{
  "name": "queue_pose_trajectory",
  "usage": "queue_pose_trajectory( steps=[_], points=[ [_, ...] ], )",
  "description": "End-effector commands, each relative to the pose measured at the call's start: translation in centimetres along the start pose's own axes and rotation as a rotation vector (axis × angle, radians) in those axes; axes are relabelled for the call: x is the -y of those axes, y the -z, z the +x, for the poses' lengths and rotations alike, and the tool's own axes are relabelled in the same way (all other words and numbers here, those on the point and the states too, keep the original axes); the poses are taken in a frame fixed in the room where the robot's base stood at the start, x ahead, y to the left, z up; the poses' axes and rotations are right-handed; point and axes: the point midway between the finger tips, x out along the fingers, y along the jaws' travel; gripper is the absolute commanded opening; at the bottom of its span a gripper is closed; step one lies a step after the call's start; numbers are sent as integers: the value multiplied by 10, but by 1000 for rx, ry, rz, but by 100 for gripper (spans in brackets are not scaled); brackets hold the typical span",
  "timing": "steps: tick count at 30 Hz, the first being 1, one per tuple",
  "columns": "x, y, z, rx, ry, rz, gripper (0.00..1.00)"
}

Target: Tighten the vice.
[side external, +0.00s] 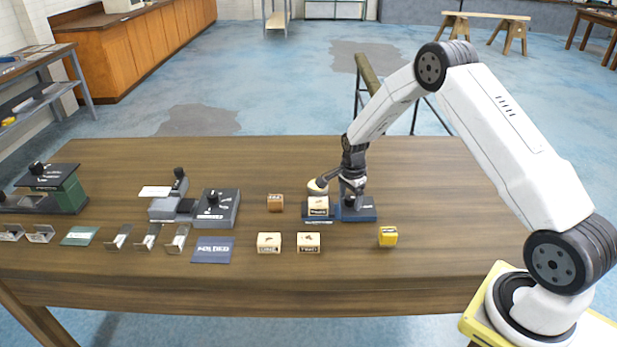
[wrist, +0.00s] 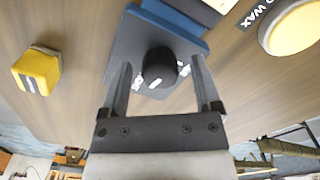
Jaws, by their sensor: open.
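The blue vice (side external: 362,213) sits on the wooden table, with a light wooden block (side external: 318,206) at its left part. Whether the jaws touch the block is not clear. My gripper (side external: 352,188) points down over the right part of the vice. In the wrist view the vice's dark plate (wrist: 128,42) carries a round black knob (wrist: 159,66) with a white mark. My gripper's open fingers (wrist: 162,78) stand on either side of the knob, with gaps visible. The fingertips are hard to see in the side view.
A round wooden-topped piece (side external: 317,187) with a wax label stands close behind the vice; it also shows in the wrist view (wrist: 296,28). A yellow block (side external: 388,236) is front right. Wooden blocks (side external: 268,243) lie in front. A grey device (side external: 215,208) stands left. The table's back right is clear.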

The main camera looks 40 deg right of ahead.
Motion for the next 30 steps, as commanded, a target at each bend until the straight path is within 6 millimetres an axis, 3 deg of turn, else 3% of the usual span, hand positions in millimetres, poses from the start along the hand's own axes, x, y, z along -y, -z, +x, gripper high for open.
queue_pose_trajectory(
  steps=[19, 30],
  points=[
    [0, 0, -67, 0, 2, 0, 81],
    [0, 0, -75, 0, -1, 0, 81]
  ],
)
